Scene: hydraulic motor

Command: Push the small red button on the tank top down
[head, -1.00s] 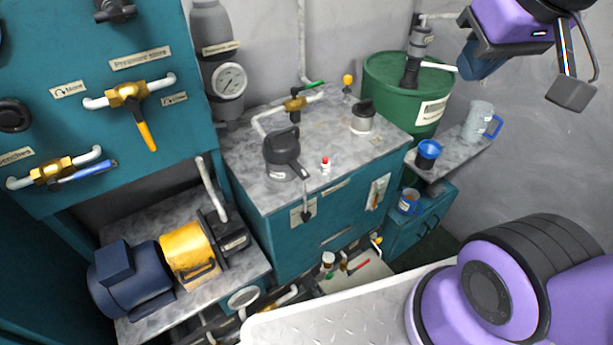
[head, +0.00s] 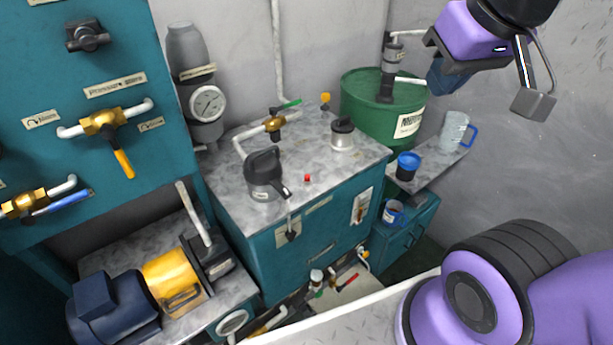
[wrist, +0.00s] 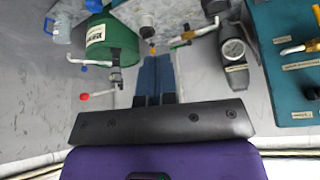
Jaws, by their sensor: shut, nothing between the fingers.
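The small red button (head: 307,178) is on the grey marbled tank top (head: 225,190), right of a dark-capped can with a spout (head: 265,175). No white part shows under the red now. The tank is a teal cabinet (head: 270,260). My gripper (head: 440,88) is at the upper right in the head view, in front of the wall, well apart from the button. In the wrist view its blue fingers (wrist: 155,60) are together and empty. I cannot make out the red button in the wrist view.
A brass valve with a green handle (head: 275,122) and a grey pot (head: 343,134) stand on the tank top. A green drum (head: 375,110) is behind right. A side shelf holds a blue-topped cup (head: 407,166) and clear jug (head: 454,132). A yellow-blue motor (head: 175,280) is lower left.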

